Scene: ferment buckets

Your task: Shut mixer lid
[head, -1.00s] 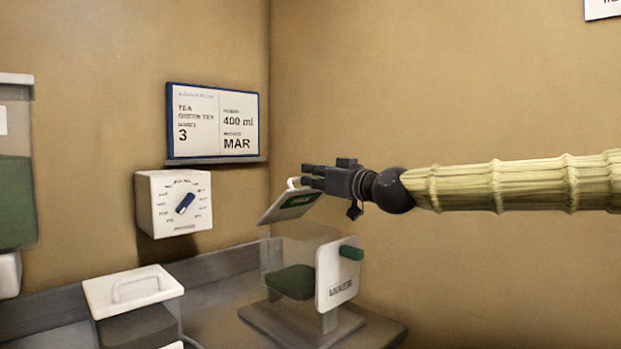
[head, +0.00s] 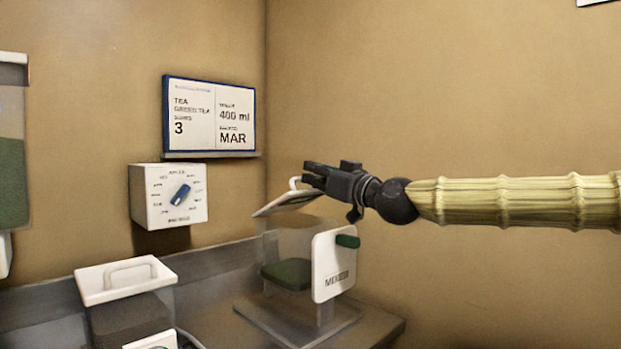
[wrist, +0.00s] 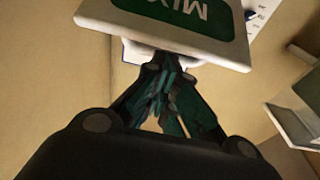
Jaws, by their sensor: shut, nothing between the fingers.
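The mixer (head: 333,265) stands on its base in the corner, with a clear bowl holding dark green contents and a green knob (head: 347,241) on its white front panel. Its lid (head: 287,204) is raised and tilted above the bowl, open at the near side. My gripper (head: 311,177) is at the lid's top edge, by its white handle, with its fingers shut and nothing held. In the wrist view the lid (wrist: 165,15) with its green label is close in front of my fingers (wrist: 165,95). Whether the fingers touch it is hard to tell.
A white-lidded box (head: 124,280) with a handle stands at the front left. A dial box (head: 168,196) and a framed sign (head: 209,117) are on the wall behind. A tall container (head: 12,160) stands at the left edge.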

